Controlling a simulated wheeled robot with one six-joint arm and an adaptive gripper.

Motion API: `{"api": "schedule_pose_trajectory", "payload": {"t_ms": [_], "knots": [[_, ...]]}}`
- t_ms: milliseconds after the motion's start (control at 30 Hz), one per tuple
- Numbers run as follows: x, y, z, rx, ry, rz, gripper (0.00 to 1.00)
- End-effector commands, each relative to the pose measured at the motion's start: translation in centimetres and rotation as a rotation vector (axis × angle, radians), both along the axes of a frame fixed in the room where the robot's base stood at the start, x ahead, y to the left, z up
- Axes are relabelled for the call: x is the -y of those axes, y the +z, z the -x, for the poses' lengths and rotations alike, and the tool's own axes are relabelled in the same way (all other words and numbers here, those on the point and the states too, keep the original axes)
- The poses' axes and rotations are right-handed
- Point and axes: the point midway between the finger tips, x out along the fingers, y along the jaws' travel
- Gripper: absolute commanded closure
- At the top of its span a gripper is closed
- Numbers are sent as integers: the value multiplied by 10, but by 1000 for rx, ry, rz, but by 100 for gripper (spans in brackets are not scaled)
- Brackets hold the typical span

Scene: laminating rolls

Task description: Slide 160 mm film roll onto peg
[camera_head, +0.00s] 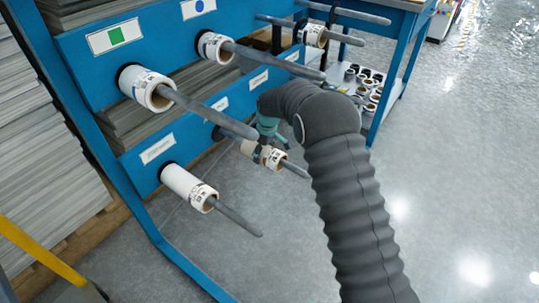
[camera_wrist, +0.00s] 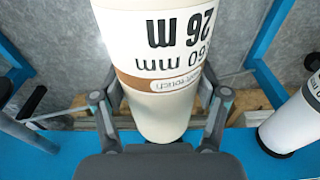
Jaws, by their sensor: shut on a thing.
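A white film roll (camera_head: 248,149) with a brown band sits around the lower right peg (camera_head: 295,169) of the blue rack. The peg's grey end sticks out of the roll's front. My gripper (camera_head: 266,143) is shut on this roll, and its fingers press on both sides. In the wrist view, the roll (camera_wrist: 160,108) fills the middle between the fingers (camera_wrist: 160,100), with upside-down print reading "26 m" and partly "160 mm". A long upper peg partly hides the gap between the roll and the black flange (camera_head: 217,133).
Another white roll (camera_head: 186,186) is on the lower left peg; upper pegs hold rolls (camera_head: 143,88) and (camera_head: 214,47). Long grey pegs stick out near my arm. A shelf cart with several small rolls (camera_head: 372,84) stands behind. Floor at right is clear.

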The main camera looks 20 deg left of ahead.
Motion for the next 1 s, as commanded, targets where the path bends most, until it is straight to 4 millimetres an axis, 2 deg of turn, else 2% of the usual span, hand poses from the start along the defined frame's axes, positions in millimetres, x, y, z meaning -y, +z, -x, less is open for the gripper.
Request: {"api": "schedule_pose_trajectory", "payload": {"t_ms": [1000], "knots": [[-91,1,-33,0,0,-1,70]]}}
